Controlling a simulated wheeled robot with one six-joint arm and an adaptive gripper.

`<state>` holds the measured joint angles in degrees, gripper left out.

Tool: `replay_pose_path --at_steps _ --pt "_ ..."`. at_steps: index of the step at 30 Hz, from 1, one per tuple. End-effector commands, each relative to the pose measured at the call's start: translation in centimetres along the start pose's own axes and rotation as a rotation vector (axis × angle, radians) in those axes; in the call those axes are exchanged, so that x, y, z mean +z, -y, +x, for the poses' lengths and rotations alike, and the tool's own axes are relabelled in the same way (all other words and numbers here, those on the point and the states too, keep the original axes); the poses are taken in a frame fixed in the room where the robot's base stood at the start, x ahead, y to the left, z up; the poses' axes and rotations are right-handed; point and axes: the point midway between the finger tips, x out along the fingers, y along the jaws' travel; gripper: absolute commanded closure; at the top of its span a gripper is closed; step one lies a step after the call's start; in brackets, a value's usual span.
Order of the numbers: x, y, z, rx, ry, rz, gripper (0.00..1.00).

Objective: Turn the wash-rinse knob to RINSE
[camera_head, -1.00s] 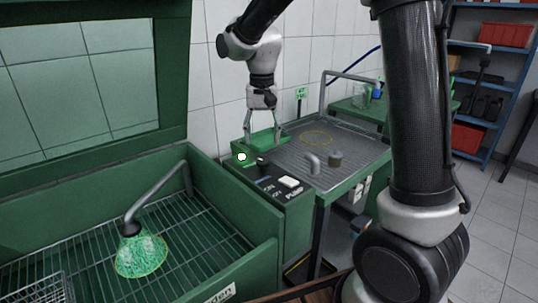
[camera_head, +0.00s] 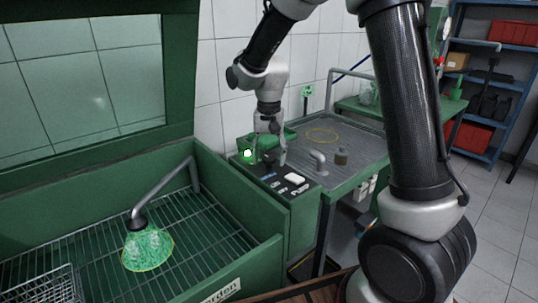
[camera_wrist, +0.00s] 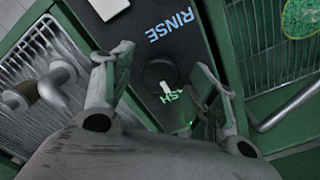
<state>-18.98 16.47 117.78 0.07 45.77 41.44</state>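The wash-rinse knob (camera_wrist: 153,74) is a dark round knob with a white pointer mark on a black panel (camera_wrist: 178,40). Its pointer is on the side of the green WASH lettering (camera_wrist: 172,96), which is partly hidden. The blue RINSE lettering (camera_wrist: 171,25) lies on the knob's other side. My gripper (camera_wrist: 163,66) is open and empty, with one finger on either side of the knob; I cannot tell whether either touches it. In the head view my gripper (camera_head: 270,159) is down at the panel's back, and its fingers largely hide the knob.
A white switch (camera_head: 295,178) sits at the panel's front. A glowing green light (camera_head: 248,153) is at its back left. The green wash basin (camera_head: 225,170) with a spray nozzle (camera_head: 138,222) is at left. A grey draining top (camera_head: 350,160) with a bent spout (camera_head: 318,160) is at right.

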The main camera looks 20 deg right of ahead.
Motion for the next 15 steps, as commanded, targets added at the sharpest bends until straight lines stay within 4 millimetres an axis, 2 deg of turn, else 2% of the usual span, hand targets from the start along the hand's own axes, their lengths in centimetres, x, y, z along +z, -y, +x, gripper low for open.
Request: replay_pose_path --at_steps 1,7,15 --pt "0.00 0.00 -0.02 0.000 0.000 0.000 0.51" --pt "-0.01 0.00 -0.03 0.000 0.000 0.000 0.87" --pt "-0.01 0.00 -0.04 0.000 0.000 -0.015 0.88"
